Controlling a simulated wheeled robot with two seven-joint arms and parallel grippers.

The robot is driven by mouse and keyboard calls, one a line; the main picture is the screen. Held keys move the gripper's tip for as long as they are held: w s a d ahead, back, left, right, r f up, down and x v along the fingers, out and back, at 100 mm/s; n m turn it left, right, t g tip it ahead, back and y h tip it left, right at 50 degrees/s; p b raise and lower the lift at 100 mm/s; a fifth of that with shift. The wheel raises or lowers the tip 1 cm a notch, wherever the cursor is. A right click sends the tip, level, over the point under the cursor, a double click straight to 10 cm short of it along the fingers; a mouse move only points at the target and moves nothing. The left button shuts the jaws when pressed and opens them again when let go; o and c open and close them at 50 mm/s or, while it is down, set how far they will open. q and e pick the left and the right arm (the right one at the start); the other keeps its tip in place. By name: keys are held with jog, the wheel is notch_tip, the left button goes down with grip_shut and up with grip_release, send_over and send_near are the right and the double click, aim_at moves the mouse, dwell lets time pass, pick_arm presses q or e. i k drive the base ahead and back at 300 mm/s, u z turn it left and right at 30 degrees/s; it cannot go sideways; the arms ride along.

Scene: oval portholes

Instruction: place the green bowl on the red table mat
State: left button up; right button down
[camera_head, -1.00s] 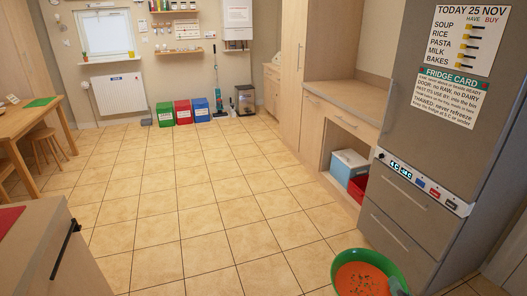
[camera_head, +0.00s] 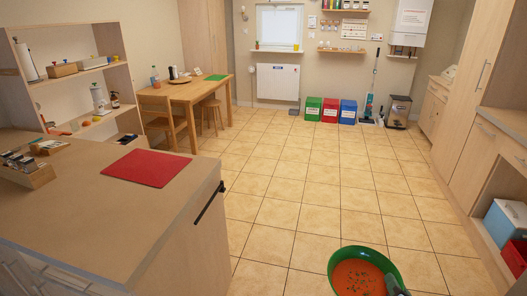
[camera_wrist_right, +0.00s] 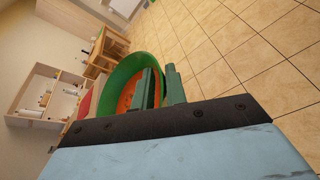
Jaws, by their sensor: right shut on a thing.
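The green bowl (camera_head: 335,261) holds an orange-red filling with dark green bits. It is at the bottom of the head view, held in the air above the tiled floor, and looks roughly level. My right gripper (camera_head: 396,287) is shut on the bowl's right rim. In the wrist view the right gripper's green fingers (camera_wrist_right: 162,88) are at the rim of the bowl (camera_wrist_right: 121,76). The red table mat (camera_head: 153,168) lies flat on the counter at the left, apart from the bowl. My left gripper is not in view.
The counter (camera_head: 95,215) carries a wooden holder (camera_head: 27,172) left of the mat. Its right edge has a dark handle (camera_head: 209,202). Open tiled floor (camera_head: 300,205) lies beyond. A wooden table (camera_head: 195,92) stands farther back, and cabinets (camera_head: 480,130) line the right.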

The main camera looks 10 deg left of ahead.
aim_at(153, 167)
jog(key=i, duration=3.1)
jog(key=u, duration=2.55)
jog(key=i, duration=0.3)
jog(key=u, duration=0.4)
